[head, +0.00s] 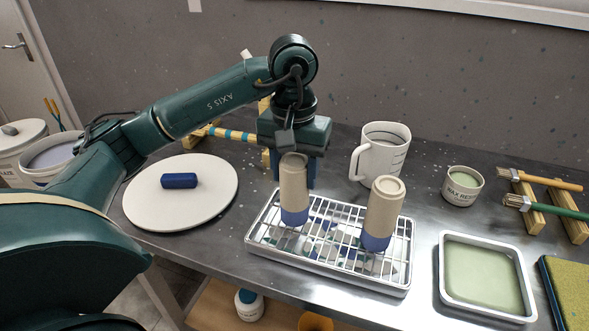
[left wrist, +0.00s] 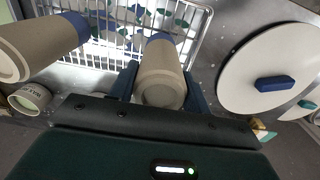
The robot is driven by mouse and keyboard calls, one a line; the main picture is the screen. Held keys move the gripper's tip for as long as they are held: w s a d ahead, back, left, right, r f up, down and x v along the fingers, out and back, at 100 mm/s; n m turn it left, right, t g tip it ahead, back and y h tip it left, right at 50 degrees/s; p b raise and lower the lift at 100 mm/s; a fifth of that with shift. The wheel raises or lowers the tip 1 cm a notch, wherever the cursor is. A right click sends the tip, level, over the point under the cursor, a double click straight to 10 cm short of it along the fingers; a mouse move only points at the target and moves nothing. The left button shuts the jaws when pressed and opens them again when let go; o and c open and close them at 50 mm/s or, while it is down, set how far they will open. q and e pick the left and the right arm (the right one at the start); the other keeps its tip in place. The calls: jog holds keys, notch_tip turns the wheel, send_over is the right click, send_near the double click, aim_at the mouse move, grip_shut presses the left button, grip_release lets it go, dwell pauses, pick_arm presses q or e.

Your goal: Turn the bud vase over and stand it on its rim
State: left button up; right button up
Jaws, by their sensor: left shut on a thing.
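A bud vase (head: 293,183), tan with a blue band at its rim end, is upside down over the wire rack (head: 257,241). My left gripper (head: 292,160) is shut on its upper part from behind. The left wrist view shows this vase (left wrist: 163,78) between the two fingers, its foot end towards the camera and its blue end towards the rack. It looks upright; I cannot tell whether its rim touches the wires. A second, similar vase (head: 384,210) stands upside down on the rack to the right, apart from the held one. My right gripper is not in view.
A white jug (head: 384,150) stands behind the rack, with a wax resist pot (head: 462,186) to its right. A glaze tray (head: 485,278) lies right of the rack. A round white board (head: 150,206) with a blue block (head: 179,181) is at the left.

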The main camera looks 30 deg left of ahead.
pick_arm(q)
jog(key=shift+f+b, duration=0.45)
jog(key=o, duration=1.3)
jog(key=shift+o, duration=0.2)
jog(key=shift+r, duration=0.4)
notch_tip(320, 180, up, 12)
jog(key=p, duration=0.3)
jog(key=shift+r, duration=0.25)
